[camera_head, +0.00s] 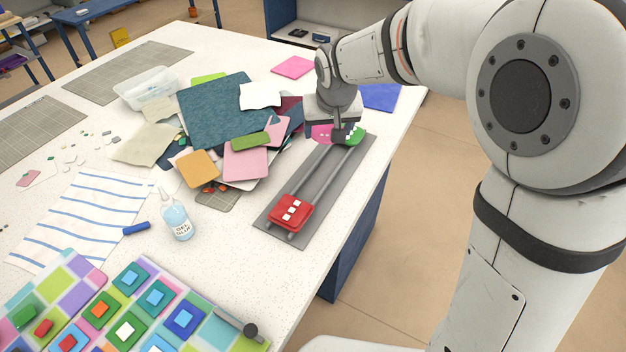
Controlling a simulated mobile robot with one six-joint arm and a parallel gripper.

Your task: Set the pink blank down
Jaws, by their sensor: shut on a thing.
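The pink blank (320,132) is in my gripper (338,135), at the far end of a grey mat (322,188) with two parallel rails. My gripper is shut on it, and the gripper body hides part of it. I cannot tell whether the blank touches the rails. A green piece with light spots (356,137) shows just right of the fingers. A red blank with white squares (290,211) lies across the near end of the rails. The rails between the red blank and my gripper are bare.
A heap of coloured sheets (215,112) lies left of the mat. A glue bottle (176,216) stands nearer, beside a striped cloth (85,208) and a blue marker (136,229). Patterned tiles (145,310) fill the near left. The table's right edge runs close to the mat.

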